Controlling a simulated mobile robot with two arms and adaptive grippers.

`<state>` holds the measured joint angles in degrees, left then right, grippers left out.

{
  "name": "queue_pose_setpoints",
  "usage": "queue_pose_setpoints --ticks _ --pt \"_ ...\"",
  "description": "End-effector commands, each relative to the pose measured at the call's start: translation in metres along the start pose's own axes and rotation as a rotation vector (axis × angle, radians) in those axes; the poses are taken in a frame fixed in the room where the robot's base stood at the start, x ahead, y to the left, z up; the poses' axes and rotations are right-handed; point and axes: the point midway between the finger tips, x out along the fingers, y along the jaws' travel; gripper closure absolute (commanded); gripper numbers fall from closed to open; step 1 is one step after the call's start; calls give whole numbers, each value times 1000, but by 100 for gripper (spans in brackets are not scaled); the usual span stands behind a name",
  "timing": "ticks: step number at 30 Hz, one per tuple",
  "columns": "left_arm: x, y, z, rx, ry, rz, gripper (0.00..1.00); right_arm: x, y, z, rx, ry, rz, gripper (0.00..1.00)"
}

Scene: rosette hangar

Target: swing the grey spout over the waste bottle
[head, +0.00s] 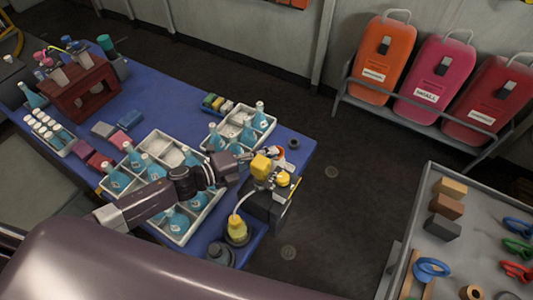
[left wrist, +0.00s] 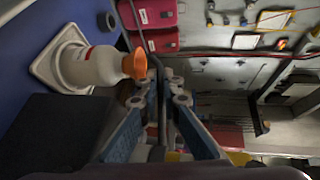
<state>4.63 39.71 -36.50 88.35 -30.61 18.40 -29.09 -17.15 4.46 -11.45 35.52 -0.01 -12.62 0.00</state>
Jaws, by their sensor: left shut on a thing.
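My left gripper (head: 244,158) reaches in from the left to the dark bench device (head: 265,208) with yellow parts on top. In the left wrist view the gripper (left wrist: 165,84) is shut on a thin, bent grey rod (left wrist: 150,40), which looks like the grey spout. A white bottle with an orange top (left wrist: 95,66), likely the waste bottle, stands on a white square base beside the fingers. Its orange top is close to the fingers and the rod. A pale curved tube (head: 241,203) runs from the device to a yellow flask (head: 237,228). The spout's outlet is hard to make out.
White trays (head: 171,160) of blue flasks stand on the blue bench (head: 195,92), under and behind my arm. A grey table (head: 465,200) with blocks and coloured rings is at right. Orange, pink and red canisters (head: 436,72) stand by the wall. Dark floor lies between.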

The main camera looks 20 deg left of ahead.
Motion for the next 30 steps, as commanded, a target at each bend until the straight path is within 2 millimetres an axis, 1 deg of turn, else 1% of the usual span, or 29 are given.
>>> queue_pose_setpoints --ticks 1,9,26,27,30 --pt "2 3 -1 9 26 3 100 4 0 0 0 0 0 37" --pt "7 1 -8 26 126 -1 100 10 0 1 0 0 1 37" --pt "8 0 -13 31 157 -1 100 11 3 2 -1 -1 3 37" --pt "8 0 -13 31 157 -1 92 11 3 2 -1 -1 3 37" --pt "9 0 -12 31 156 -2 81 11 3 2 -1 -1 3 37"
